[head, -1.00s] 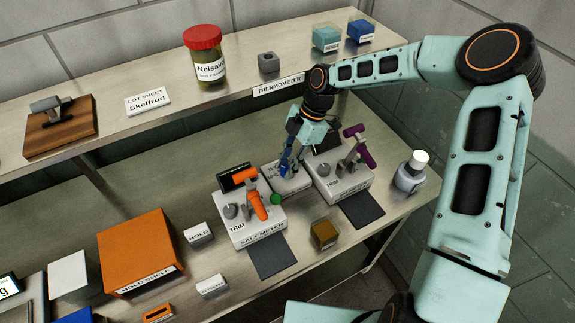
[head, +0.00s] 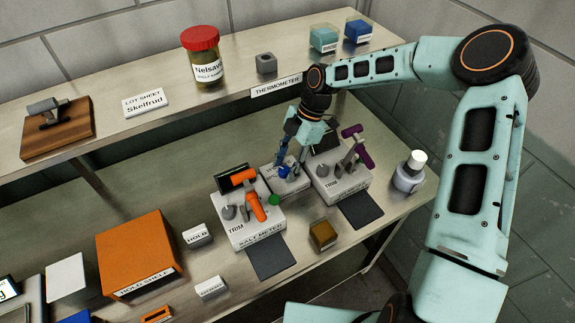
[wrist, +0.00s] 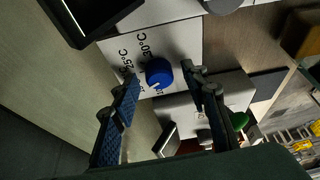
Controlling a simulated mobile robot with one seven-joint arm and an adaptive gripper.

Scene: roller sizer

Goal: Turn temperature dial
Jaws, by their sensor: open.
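The temperature dial is a round blue knob (wrist: 158,72) on a pale panel (wrist: 180,40) marked 25°C and 30°C. A whitish mark shows on the knob's lower side in the wrist view. More lettering near the left finger is partly hidden. In the head view the blue dial (head: 287,171) sits on a small box between two meters. My gripper (wrist: 160,88) is open, one finger on each side of the knob in the wrist view, with gaps visible. In the head view my gripper (head: 291,160) hangs just above the dial; I cannot tell its exact height.
The salt meter (head: 262,228) with an orange lever stands left of the dial box. Another meter (head: 340,185) with a purple lever stands close on the right. A green button (head: 274,200) sits nearby. The upper shelf (head: 130,120) runs behind.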

